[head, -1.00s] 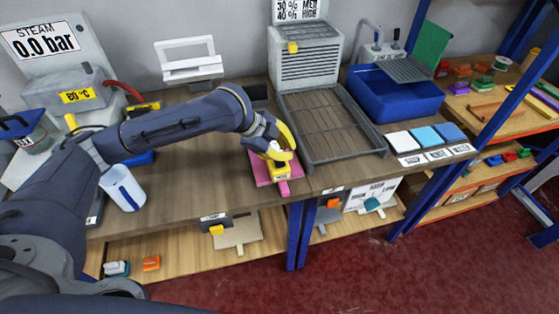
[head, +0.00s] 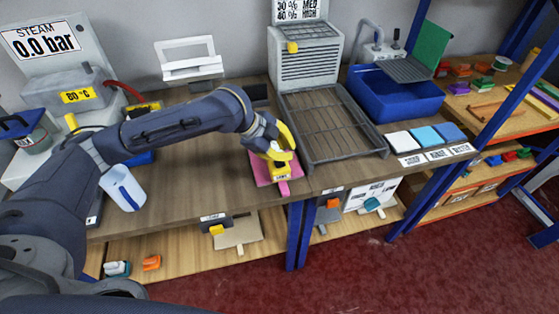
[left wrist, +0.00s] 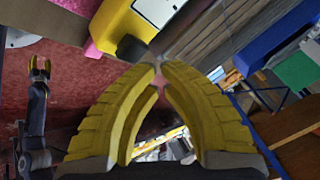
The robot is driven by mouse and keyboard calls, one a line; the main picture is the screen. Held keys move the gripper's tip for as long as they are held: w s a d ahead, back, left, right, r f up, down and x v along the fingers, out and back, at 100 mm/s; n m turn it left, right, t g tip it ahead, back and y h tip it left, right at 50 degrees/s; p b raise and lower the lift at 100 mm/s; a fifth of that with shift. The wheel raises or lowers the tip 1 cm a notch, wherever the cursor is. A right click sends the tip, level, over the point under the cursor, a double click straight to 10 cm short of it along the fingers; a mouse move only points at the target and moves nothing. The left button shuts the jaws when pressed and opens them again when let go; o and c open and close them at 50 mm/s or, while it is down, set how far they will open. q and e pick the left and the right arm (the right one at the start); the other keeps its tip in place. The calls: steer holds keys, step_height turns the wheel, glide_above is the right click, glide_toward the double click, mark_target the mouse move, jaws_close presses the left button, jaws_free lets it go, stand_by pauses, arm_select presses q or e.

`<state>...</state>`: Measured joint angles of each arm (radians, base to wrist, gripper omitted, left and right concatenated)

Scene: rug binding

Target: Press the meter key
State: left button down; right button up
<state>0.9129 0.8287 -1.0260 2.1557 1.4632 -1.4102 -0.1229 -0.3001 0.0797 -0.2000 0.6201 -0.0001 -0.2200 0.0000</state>
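The meter (head: 280,173) is a small yellow device with a white label, lying on a pink piece (head: 262,168) at the front edge of the bench. My left gripper (head: 284,155) is right over it in the head view and covers part of it. In the left wrist view the yellow meter (left wrist: 118,22) shows a pale face and a dark rounded end by the fingertips. The left fingers (left wrist: 160,66) are brought together at the tips, with nothing between them. I cannot tell whether they touch the key. My right gripper (left wrist: 39,68) is small in the left wrist view, its fingers apart and empty.
A dark wire rack (head: 330,125) stands just right of the meter, with a blue tub (head: 395,100) beyond it. The bench between cup and pink piece is clear.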

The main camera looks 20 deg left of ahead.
arm_select(q)
steer(key=shift+f, duration=0.15)
stand_by(0.5)
steer(key=shift+f, duration=0.3)
steer(key=shift+f, duration=0.5)
stand_by(1.1)
steer(key=shift+r, duration=0.95)
steer(key=shift+r, duration=2.5)
